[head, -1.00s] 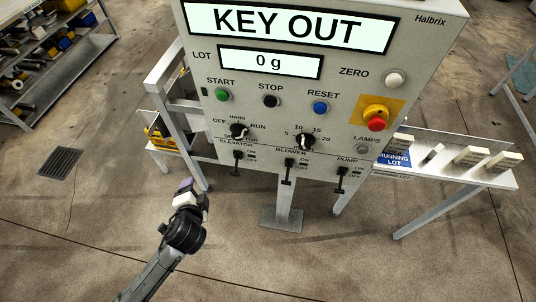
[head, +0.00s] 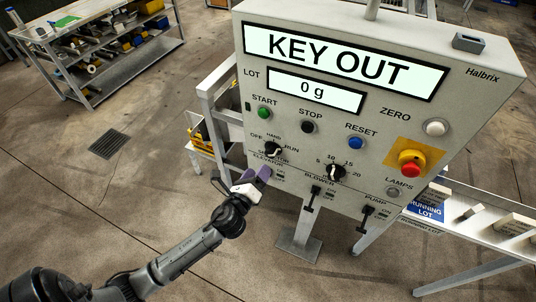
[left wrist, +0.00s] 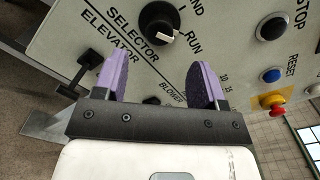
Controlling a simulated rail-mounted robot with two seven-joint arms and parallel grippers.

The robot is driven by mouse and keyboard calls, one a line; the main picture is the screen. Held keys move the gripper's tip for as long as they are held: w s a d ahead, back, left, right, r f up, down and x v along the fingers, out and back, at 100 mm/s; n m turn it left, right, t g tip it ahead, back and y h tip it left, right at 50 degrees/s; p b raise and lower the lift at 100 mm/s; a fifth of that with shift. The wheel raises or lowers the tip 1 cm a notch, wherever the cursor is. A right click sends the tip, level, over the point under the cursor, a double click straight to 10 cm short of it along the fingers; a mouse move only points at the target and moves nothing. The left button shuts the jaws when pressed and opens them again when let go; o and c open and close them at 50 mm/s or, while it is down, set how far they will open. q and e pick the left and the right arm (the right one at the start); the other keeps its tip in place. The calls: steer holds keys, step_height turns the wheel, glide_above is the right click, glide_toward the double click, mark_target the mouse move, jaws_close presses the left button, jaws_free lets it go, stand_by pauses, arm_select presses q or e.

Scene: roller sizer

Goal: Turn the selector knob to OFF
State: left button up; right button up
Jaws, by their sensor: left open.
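The selector knob (head: 272,149) is a black round knob with a white pointer, at the lower left of the grey control panel (head: 385,115). OFF is on its left, HAND above and RUN on its right; the pointer looks turned toward RUN. The knob also shows at the top of the left wrist view (left wrist: 158,22), beyond the fingertips. My left gripper (head: 257,175), with purple finger pads, is open and empty just below the knob, apart from it; its fingers also show in the left wrist view (left wrist: 160,75). The right gripper is out of view.
The elevator lever (left wrist: 68,90) is close beside the left finger. The blower lever (head: 312,199), pump lever (head: 364,216) and blower knob (head: 336,172) are to the right. The red emergency button (head: 411,168) sits further right. The display (head: 340,60) reads KEY OUT.

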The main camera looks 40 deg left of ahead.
mark_target(268, 154)
arm_select(q)
steer(key=x, duration=0.8)
steer(key=shift+c, duration=0.2)
steer(key=c, duration=0.9)
